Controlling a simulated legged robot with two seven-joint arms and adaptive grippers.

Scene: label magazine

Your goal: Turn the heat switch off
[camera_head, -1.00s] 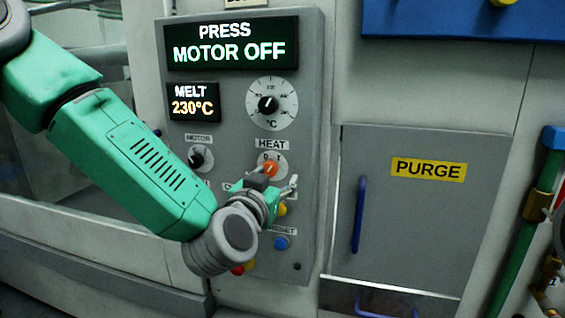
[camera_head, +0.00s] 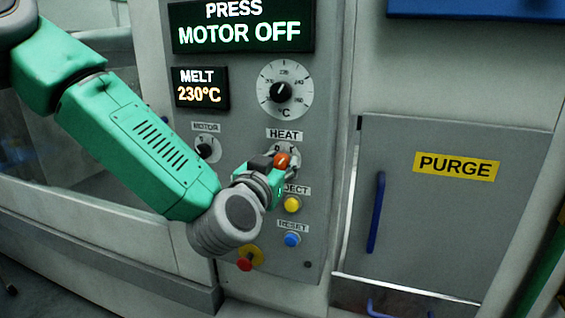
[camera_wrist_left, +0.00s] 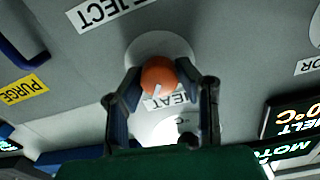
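The heat switch (camera_head: 282,160) is an orange-red knob on a pale round plate under the HEAT label (camera_head: 284,134). Its white mark points up and slightly right, toward the "I" side. My left gripper (camera_head: 276,163) is at the switch, with a finger on each side of the knob. In the left wrist view the orange knob (camera_wrist_left: 158,75) sits between the two fingertips, which look closed against its sides. The fingers hide part of the plate and its marks. My right gripper is not in view.
Close by on the grey panel are the motor knob (camera_head: 205,148), the yellow eject button (camera_head: 292,204), the blue reset button (camera_head: 292,239), a red button (camera_head: 245,264) and the temperature dial (camera_head: 284,89). The display (camera_head: 240,26) reads PRESS MOTOR OFF. A PURGE door (camera_head: 440,220) is at right.

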